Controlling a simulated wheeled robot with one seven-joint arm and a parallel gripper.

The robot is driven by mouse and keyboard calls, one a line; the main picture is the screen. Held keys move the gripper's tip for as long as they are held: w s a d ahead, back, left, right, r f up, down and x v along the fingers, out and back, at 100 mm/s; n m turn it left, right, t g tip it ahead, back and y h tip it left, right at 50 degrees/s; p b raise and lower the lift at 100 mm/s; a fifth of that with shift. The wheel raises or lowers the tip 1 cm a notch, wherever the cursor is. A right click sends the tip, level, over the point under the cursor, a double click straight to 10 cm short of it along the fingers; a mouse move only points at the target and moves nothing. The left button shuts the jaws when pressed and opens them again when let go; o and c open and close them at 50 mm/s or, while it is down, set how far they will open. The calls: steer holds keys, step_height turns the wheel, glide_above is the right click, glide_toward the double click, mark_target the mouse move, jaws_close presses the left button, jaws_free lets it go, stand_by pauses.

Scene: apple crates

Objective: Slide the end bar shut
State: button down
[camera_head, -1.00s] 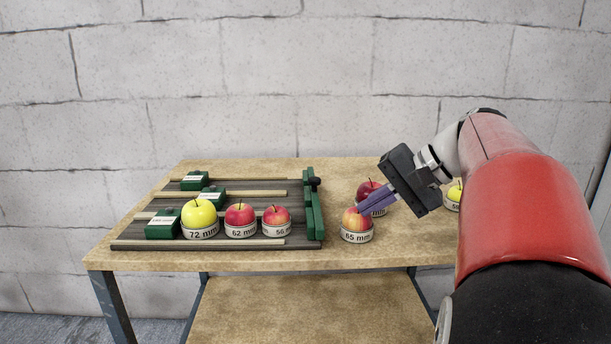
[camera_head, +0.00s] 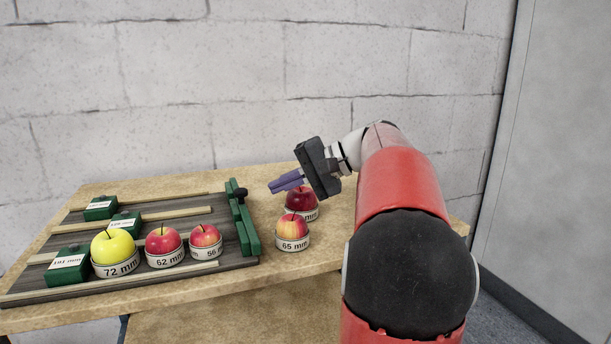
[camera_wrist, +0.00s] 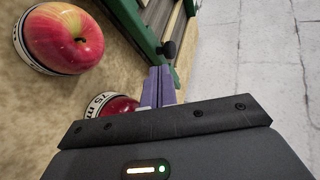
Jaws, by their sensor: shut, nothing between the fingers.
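The green end bar (camera_head: 244,222) stands at the right end of the dark slatted rack (camera_head: 160,272), with a black knob (camera_head: 240,193) near its far end. In the wrist view the green bar (camera_wrist: 133,22) and the black knob (camera_wrist: 167,49) show just beyond my fingers. My gripper (camera_head: 272,188) is shut and empty, its purple fingers pointing left toward the knob. It hangs above the table, right of the bar, and a gap shows between fingers and knob in the head view. In the wrist view the fingertips (camera_wrist: 160,70) appear close to the knob.
In the rack lie a yellow apple (camera_head: 113,246), two red apples (camera_head: 163,239) (camera_head: 205,235) in labelled rings, and several green blocks (camera_head: 68,262). Right of the bar stand a 65 mm apple (camera_head: 293,228) and a dark red apple (camera_head: 301,200). A block wall (camera_head: 250,90) rises behind the table.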

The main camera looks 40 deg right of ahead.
mark_target(234, 211)
steer(key=shift+w+a+f, duration=0.2)
steer(key=shift+w+a, duration=0.55)
steer(key=shift+a, duration=0.05)
steer(key=shift+w+a+f, duration=0.2)
steer(key=shift+w+a, duration=0.55)
steer(key=shift+a, duration=0.05)
steer(key=shift+a, duration=0.1)
steer(key=a, duration=0.2)
steer(key=w+a, duration=0.1)
steer(key=a, duration=0.2)
steer(key=shift+w+a+b, duration=0.3)
steer(key=shift+b, duration=0.1)
